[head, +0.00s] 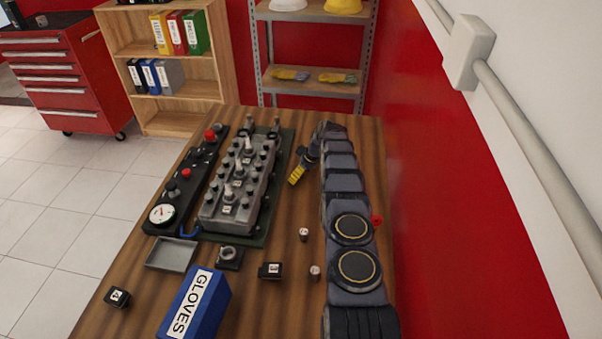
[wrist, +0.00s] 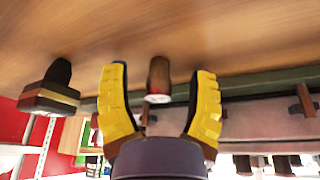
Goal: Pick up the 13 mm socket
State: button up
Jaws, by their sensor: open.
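My gripper (head: 297,174) has yellow fingers and hangs beside the engine trainer's right side. In the wrist view my gripper (wrist: 160,95) is open, with the fingers wide apart. A small reddish-brown, shiny cylinder with a pale end (wrist: 158,80) shows between the fingers, touching neither; it looks like a socket. In the head view two small socket-like cylinders with pale labelled tops stand on the table, one (head: 304,234) behind the other (head: 315,272). I cannot read their sizes, so I cannot tell which is 13 mm, nor match the wrist-view one.
The engine trainer (head: 238,185) stands left of my gripper. A gauge panel (head: 162,215), grey tray (head: 170,254), blue gloves box (head: 208,305) and labelled black blocks (head: 270,270) (head: 118,297) share the wooden table. A dark block with a knob (wrist: 48,95) is beside one finger.

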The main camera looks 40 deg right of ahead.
grip_shut()
dwell(0.3)
